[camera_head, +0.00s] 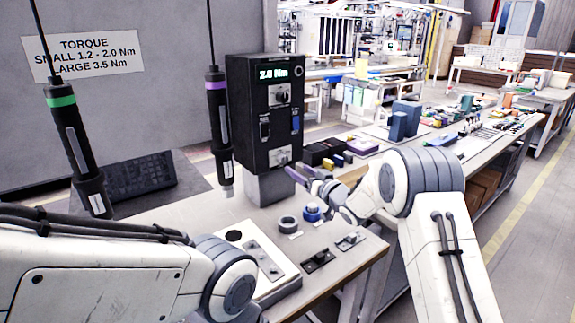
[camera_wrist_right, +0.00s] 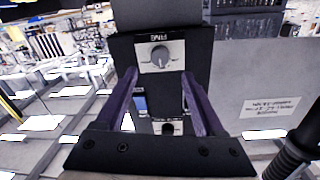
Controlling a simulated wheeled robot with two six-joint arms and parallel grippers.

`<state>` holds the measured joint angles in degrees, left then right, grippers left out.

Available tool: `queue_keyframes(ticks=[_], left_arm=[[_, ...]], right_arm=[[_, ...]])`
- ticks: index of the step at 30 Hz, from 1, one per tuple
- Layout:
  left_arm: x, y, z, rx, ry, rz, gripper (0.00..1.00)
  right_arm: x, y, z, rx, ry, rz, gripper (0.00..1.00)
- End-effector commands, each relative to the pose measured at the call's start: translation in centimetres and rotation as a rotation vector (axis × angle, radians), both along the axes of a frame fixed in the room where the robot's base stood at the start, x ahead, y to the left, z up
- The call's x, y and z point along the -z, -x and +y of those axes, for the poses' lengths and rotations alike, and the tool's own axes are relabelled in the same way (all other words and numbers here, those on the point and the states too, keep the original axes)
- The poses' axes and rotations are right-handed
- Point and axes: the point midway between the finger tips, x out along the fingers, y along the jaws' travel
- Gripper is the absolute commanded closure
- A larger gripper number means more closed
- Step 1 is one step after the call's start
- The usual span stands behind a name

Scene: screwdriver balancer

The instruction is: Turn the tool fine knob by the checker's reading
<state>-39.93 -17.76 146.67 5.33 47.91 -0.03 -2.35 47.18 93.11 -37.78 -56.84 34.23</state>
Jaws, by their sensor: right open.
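In the right wrist view, which is upside down, a plate labelled FINE carries a round knob (camera_wrist_right: 160,55). My right gripper (camera_wrist_right: 159,74) is open and empty, its purple fingers pointing at this knob from either side, apparently short of it. It also shows by the box's lower front in the head view (camera_head: 294,174). My left gripper is out of view.
A green-banded screwdriver (camera_head: 76,142) and a purple-banded one (camera_head: 219,125) hang left of the box. A wall sign (camera_head: 84,54) reads small 1.2 - 2.0 Nm, large 3.5 Nm.

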Motion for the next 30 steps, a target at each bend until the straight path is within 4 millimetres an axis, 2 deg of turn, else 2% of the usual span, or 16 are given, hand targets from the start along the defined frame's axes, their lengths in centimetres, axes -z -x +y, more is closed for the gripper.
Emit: queue_keyframes(ticks=[6, 12, 18, 27, 29, 30], left_arm=[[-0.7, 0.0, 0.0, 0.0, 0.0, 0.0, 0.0], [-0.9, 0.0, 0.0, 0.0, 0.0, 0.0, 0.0], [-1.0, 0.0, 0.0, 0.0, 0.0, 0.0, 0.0], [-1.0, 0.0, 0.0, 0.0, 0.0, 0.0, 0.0], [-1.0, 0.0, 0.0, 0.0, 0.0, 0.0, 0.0], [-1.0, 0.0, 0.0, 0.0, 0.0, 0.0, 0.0]], right_arm=[[0.0, -3.3, 2.3, -0.001, 0.0, 0.001, 0.29], [0.0, -5.3, 3.6, -0.001, 0.0, 0.001, 0.29], [0.0, -6.2, 4.1, 0.001, 0.001, 0.002, 0.29], [0.0, -6.3, 4.2, 0.002, 0.0, 0.003, 0.29], [0.0, -6.3, 4.2, 0.002, 0.001, 0.002, 0.52], [0.0, -6.3, 4.2, 0.002, 0.001, 0.002, 0.68]])
